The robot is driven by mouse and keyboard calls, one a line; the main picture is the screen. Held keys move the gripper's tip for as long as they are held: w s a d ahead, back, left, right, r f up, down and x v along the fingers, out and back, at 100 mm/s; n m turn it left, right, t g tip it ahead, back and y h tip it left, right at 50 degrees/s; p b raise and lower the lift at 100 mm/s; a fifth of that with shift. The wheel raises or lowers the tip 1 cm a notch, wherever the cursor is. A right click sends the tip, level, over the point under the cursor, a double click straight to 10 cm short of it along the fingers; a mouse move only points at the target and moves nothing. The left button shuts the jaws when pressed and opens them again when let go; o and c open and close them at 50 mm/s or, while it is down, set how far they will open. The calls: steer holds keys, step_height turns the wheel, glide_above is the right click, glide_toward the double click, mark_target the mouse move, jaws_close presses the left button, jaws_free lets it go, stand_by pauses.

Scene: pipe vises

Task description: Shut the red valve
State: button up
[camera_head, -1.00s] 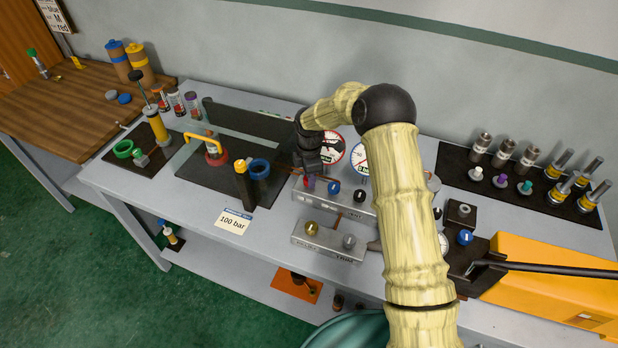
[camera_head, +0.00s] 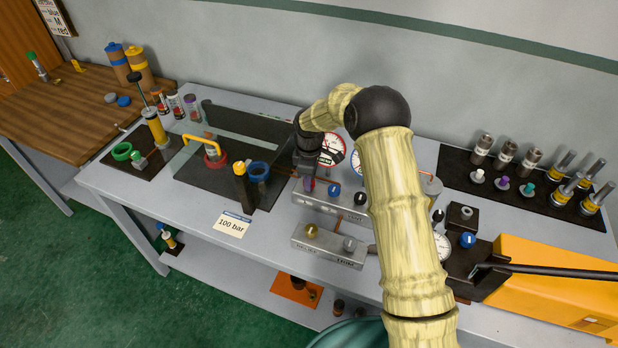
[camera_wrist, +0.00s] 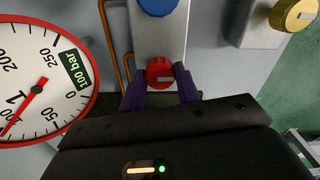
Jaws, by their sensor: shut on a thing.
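The red valve (camera_wrist: 159,72) is a round red knob with a pale bar mark, at the end of a grey metal block in the wrist view. The bar lies roughly across that picture. My gripper (camera_wrist: 161,84) is shut on the knob, with a purple finger on either side. In the head view my gripper (camera_head: 308,183) points down at the left end of the valve block (camera_head: 345,208) and hides the red knob. A red-rimmed gauge (camera_wrist: 40,82) labelled 100 bar is beside it in the wrist view; its needle points to the lower left.
A blue knob (camera_wrist: 158,4) sits farther along the same block. A lower block (camera_head: 329,246) with brass and grey knobs stands in front. A glass shield (camera_head: 190,150) and a test stand with blue clamp (camera_head: 258,170) are to the left. The bench front is mostly clear.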

steer(key=shift+a+r, duration=0.1)
steer(key=shift+a, duration=0.05)
steer(key=o, duration=1)
step_height(320, 180, up, 17)
steer(key=shift+r+b, duration=0.15)
steer(key=shift+b, duration=1.1)
steer(key=s+d+f+m+t, duration=0.1)
steer(key=s+d+m, duration=0.4)
steer(key=s, duration=0.4)
steer(key=s+d+f+m, duration=0.2)
steer(key=s+d+m, duration=0.4)
steer(key=s, duration=0.3)
steer(key=s+d+f+m+t, duration=0.1)
steer(key=s+d+m, duration=0.4)
steer(key=s, duration=0.4)
steer(key=shift+s+d+f+t, duration=0.15)
steer(key=shift+d+f, duration=0.05)
steer(key=shift+d, duration=0.25)
steer(key=shift+s+d+f+t, duration=0.1)
steer(key=shift+d+f+t, duration=0.05)
steer(key=shift+d, duration=0.25)
